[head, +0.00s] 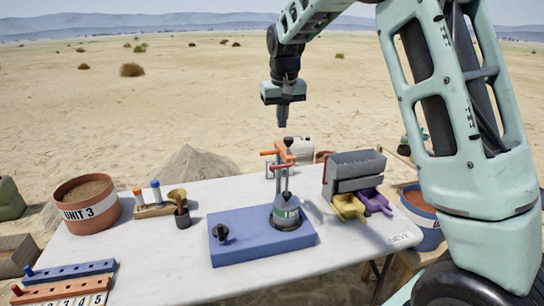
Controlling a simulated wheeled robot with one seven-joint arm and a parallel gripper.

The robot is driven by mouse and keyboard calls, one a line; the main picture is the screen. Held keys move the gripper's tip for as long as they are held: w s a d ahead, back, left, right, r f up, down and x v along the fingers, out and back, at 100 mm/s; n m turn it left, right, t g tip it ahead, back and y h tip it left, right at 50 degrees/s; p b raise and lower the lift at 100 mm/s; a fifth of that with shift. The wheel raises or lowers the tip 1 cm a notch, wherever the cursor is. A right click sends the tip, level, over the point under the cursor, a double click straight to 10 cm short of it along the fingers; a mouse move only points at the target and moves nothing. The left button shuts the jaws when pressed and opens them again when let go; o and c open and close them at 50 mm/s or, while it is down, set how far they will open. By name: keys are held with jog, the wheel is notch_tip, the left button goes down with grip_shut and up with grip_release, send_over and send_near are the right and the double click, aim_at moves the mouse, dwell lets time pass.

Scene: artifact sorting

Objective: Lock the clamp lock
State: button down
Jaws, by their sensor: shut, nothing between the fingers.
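The clamp lock looks to be the orange-and-metal clamp (285,154) standing over a round grey-green canister (286,213). An orange bar sticks out at its upper left. The canister sits on the right part of a blue base (246,246) with a black knob (221,233) on its left. My gripper (284,122) points down above the clamp, shut and empty. In this view it appears just over the clamp's top; I cannot tell the exact gap. Whether the clamp is locked is too small to tell.
On the white table (160,262) stand a grey box with yellow and purple scoops (353,183) at right, a brush cup (182,212), a wooden tool rack (156,207) and a Unit 3 bucket (89,205) at left. Blue and orange racks (68,271) lie front left.

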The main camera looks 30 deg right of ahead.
jog(key=shift+f, duration=0.1)
notch_tip(320, 180, down, 14)
jog(key=w+d+p, duration=0.1)
jog(key=w+p, duration=0.1)
jog(key=p, duration=0.3)
jog(key=shift+w+r, duration=0.2)
jog(key=shift+r, duration=0.05)
jog(key=shift+f, duration=0.1)
